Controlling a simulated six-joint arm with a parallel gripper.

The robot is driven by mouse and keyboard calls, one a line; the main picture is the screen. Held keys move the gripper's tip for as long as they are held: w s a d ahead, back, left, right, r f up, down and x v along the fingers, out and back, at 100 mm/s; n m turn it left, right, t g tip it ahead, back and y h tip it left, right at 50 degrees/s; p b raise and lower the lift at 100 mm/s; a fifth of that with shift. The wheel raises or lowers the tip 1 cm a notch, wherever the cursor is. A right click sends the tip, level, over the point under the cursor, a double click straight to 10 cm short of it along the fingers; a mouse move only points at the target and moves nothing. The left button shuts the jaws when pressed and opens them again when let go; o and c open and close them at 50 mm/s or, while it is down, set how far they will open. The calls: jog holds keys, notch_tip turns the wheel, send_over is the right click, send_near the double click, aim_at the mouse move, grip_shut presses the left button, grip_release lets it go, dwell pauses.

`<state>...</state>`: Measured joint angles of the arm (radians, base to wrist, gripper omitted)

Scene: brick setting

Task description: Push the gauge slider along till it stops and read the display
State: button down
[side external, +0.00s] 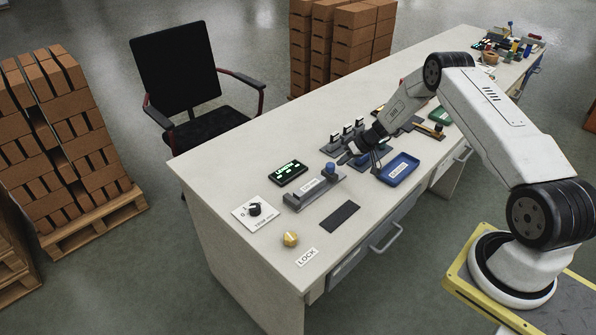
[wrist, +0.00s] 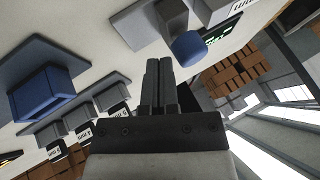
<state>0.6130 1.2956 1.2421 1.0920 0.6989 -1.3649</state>
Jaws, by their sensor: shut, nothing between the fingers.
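The gauge is a grey rail (side external: 308,196) on the table, with a blue slider knob (side external: 330,167) at its right end in the side view. The blue knob (wrist: 188,48) and part of the grey gauge (wrist: 140,25) also show in the wrist view. The black display (side external: 287,174) with lit green characters lies left of the gauge; its text is too small to read surely. It is partly seen in the wrist view (wrist: 222,38). My gripper (side external: 350,156) is shut and empty, close to the knob on its right. In the wrist view my fingertips (wrist: 158,62) point toward it; I cannot tell whether they touch.
A chair (side external: 182,75) stands behind.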

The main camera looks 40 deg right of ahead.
aim_at(334, 177)
jog(key=shift+a, duration=0.25)
jog(key=shift+w, duration=0.1)
jog(key=a, duration=0.4)
jog(key=shift+a, duration=0.6)
jog(key=shift+f, duration=0.1)
jog(key=shift+d, duration=0.1)
jog(key=shift+s+d, duration=0.25)
jog(key=shift+d, duration=0.2)
jog(key=d, duration=0.4)
jog(key=shift+s+d+r, duration=0.25)
jog(key=shift+s+d, duration=0.05)
jog(key=shift+s, duration=0.1)
jog(key=v, duration=0.9)
jog(key=shift+r, duration=0.3)
